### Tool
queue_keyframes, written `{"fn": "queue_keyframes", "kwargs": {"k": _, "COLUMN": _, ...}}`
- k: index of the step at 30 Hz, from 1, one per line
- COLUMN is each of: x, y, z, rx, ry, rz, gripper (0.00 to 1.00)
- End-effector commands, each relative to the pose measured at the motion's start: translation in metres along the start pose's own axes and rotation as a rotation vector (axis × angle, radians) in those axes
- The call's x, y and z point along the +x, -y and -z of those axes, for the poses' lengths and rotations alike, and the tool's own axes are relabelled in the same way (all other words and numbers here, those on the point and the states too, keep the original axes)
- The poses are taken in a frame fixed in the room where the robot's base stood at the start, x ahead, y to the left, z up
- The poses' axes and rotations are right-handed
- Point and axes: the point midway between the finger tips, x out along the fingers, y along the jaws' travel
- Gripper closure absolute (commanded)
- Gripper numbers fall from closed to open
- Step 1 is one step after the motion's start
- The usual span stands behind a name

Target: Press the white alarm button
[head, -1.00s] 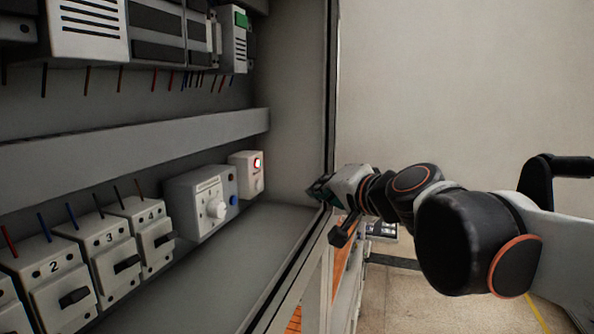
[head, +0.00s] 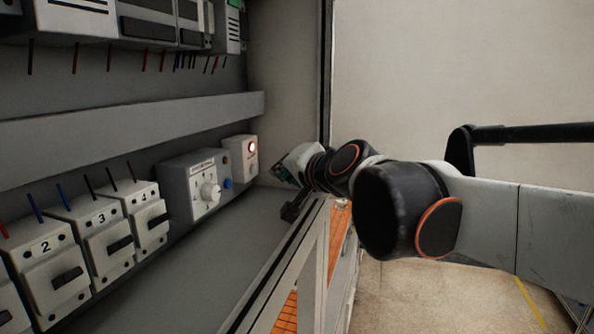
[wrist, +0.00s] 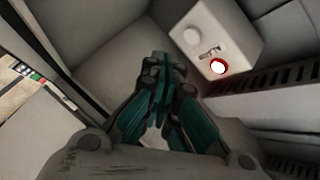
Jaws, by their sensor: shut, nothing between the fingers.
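The white alarm box (head: 242,150) stands at the right end of the device row in the cabinet. In the wrist view this box (wrist: 229,30) is at the upper right. In the head view, my gripper (head: 278,172) is just right of the box.
Numbered switches (head: 103,228) line the row further left. The cabinet's side wall (head: 290,80) and front frame edge (head: 285,262) are close to my arm.

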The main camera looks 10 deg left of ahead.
Motion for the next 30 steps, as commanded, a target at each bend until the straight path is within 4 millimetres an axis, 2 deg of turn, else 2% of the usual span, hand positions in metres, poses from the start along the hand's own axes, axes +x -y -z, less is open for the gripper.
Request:
{"fn": "queue_keyframes", "kwargs": {"k": 9, "x": 0.013, "y": 0.01, "z": -0.01, "rx": 0.0, "ry": 0.001, "rz": 0.001, "gripper": 1.0}}
{"fn": "queue_keyframes", "kwargs": {"k": 30, "x": 0.014, "y": 0.01, "z": -0.01, "rx": 0.0, "ry": 0.0, "rz": 0.0, "gripper": 1.0}}
